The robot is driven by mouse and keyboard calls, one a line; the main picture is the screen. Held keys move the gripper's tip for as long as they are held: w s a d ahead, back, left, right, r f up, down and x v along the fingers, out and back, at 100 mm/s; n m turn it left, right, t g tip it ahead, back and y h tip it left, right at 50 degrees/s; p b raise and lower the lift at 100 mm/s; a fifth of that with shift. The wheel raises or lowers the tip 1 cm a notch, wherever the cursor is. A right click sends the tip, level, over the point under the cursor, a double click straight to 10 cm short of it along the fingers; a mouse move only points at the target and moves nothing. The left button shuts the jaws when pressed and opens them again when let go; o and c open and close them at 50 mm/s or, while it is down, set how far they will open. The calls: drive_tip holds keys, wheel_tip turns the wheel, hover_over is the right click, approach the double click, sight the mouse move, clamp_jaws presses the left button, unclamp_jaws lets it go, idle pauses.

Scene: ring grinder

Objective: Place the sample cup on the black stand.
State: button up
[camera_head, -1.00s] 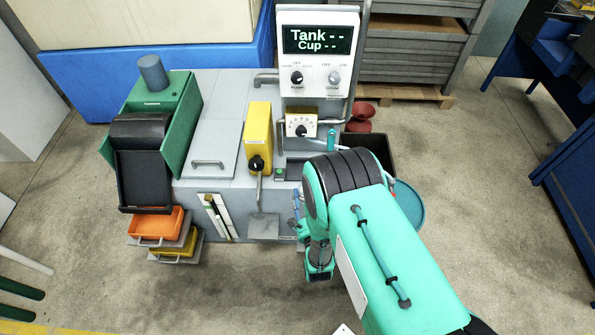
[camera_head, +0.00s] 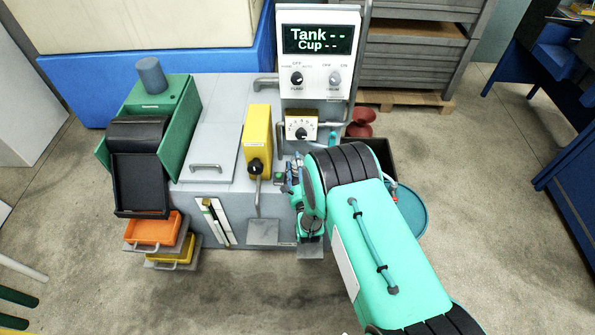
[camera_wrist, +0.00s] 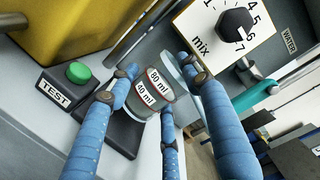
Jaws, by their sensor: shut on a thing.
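The sample cup (camera_wrist: 152,90) is a clear cup with 80 ml and 40 ml marks, seen tilted in the wrist view. My gripper (camera_wrist: 158,82) has blue fingers closed around it. The black stand (camera_wrist: 122,138) is a dark flat plate just below and behind the cup, partly covered by a finger. I cannot tell whether the cup touches it. In the head view my gripper (camera_head: 294,176) is at the machine's front right, and my arm hides the cup and the stand.
A green TEST button (camera_wrist: 78,72) sits left of the stand. A mix dial (camera_wrist: 236,24) is at upper right, close to my fingers. A yellow lever box (camera_head: 257,140) stands left of my gripper. A teal round barrel (camera_head: 412,208) is right of the machine.

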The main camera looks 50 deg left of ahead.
drive_tip(key=shift+w+a, duration=0.15)
drive_tip(key=shift+a, duration=0.05)
drive_tip(key=shift+f+b, duration=0.65)
drive_tip(key=shift+f, duration=1.1)
drive_tip(key=shift+f, duration=0.1)
drive_tip(key=o, duration=1.1)
drive_tip(key=shift+c, duration=0.2)
drive_tip(key=p+v, duration=0.2)
drive_tip(key=v, duration=1)
